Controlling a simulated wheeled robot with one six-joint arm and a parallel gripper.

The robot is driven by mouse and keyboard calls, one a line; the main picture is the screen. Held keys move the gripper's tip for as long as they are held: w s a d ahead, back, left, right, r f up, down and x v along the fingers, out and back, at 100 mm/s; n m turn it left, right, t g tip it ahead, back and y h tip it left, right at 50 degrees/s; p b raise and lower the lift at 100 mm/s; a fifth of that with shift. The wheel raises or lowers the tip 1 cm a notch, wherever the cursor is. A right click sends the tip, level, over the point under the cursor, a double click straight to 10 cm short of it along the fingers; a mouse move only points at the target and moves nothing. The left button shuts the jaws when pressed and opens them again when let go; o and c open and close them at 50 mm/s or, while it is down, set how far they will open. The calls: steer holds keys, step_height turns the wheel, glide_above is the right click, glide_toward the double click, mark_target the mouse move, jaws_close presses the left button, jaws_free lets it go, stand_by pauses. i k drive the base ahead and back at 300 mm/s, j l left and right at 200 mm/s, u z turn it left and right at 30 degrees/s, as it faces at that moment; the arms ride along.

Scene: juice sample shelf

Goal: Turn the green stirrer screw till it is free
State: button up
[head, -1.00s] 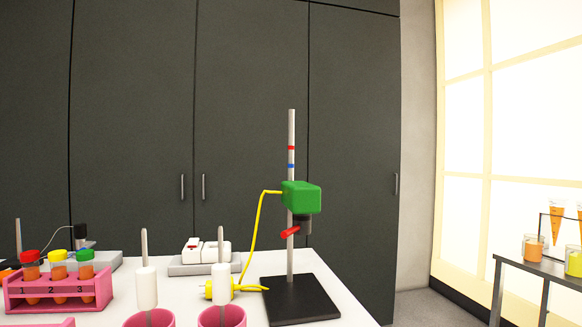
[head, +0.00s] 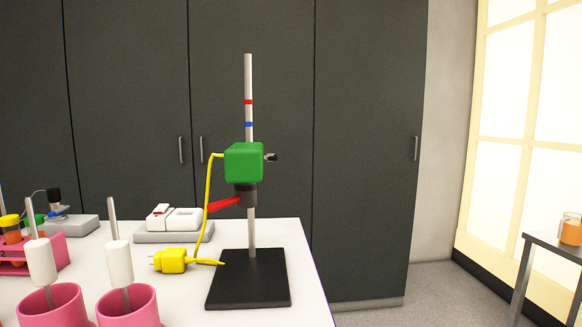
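The green stirrer (head: 244,162) is a green box clamped on an upright grey rod (head: 248,80) with a red and a blue band. The rod rises from a black base plate (head: 250,278) on the white table. A small dark screw (head: 270,157) sticks out of the right side of the green box. Under the box is a dark collar (head: 246,194) with a red piece (head: 224,204) pointing left. A yellow cord (head: 208,200) runs down from the box to a yellow plug (head: 172,261) lying on the table. My gripper is not in view.
Two pink cups (head: 128,306) with white-handled rods stand at the front left. A pink rack (head: 62,250) with capped tubes is at the far left. A white device (head: 174,219) on a grey base sits behind the plug. Dark cabinets (head: 255,30) stand behind.

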mark_target(270, 158)
steer(key=i+l+u, duration=0.25)
steer(key=l, duration=0.35)
steer(key=l+u, duration=0.25)
steer(key=l, duration=0.4)
